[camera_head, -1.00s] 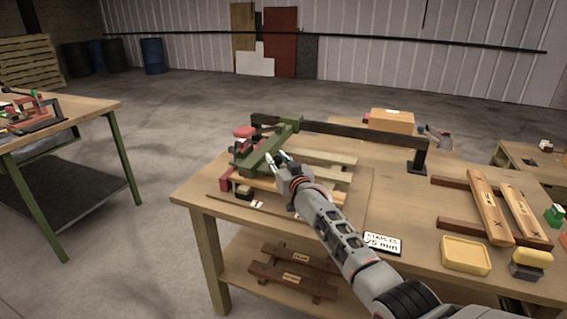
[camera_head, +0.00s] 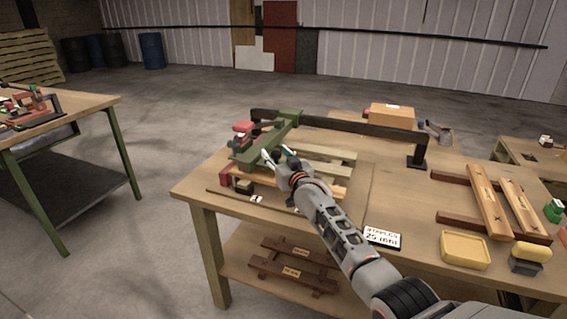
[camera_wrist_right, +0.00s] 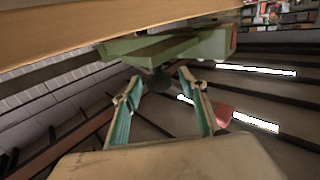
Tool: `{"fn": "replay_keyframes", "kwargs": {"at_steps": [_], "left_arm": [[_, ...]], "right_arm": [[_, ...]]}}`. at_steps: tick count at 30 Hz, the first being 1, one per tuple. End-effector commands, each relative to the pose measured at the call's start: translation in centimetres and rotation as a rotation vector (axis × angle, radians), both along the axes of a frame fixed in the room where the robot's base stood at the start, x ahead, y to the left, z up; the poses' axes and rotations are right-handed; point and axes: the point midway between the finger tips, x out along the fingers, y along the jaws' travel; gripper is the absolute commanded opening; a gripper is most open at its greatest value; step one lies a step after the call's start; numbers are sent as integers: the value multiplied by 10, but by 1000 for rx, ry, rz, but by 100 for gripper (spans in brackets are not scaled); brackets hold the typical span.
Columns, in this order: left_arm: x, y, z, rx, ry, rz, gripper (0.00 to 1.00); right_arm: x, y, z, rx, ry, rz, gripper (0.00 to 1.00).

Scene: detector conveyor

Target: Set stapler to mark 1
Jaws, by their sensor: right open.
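The stapler appears to be the green arm (camera_head: 268,140) with a red part (camera_head: 243,128) at its left end. It hangs on a black rail (camera_head: 345,126) above slatted wooden boards (camera_head: 325,168). My right gripper (camera_head: 278,154) is open beside the green arm, on its near side. In the right wrist view my right gripper (camera_wrist_right: 162,84) has its teal-padded fingers apart, with a dark round knob (camera_wrist_right: 157,80) between them under the green body (camera_wrist_right: 165,46). Whether the fingers touch the knob cannot be told. Mark 1 cannot be made out. My left gripper is not in view.
The workbench (camera_head: 400,200) also holds a "25 min" sign (camera_head: 382,237), a yellow tray (camera_head: 465,250), crossed wooden boards (camera_head: 490,205) and a cardboard box (camera_head: 391,116). Small white labels (camera_head: 257,198) lie at the front left. Another table (camera_head: 60,120) stands at left.

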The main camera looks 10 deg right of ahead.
Motion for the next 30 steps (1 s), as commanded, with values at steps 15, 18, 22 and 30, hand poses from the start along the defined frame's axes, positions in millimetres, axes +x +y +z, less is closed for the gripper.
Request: {"fn": "replay_keyframes", "kwargs": {"at_steps": [15,18,22,30], "left_arm": [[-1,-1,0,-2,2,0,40],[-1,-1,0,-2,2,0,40],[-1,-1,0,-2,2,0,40],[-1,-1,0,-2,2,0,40]], "right_arm": [[-57,-14,-1,0,-1,-1,42],[-71,-17,-1,-1,-1,-1,42],[-88,-21,0,0,-1,-1,42],[-110,-27,0,0,-1,0,42]]}}
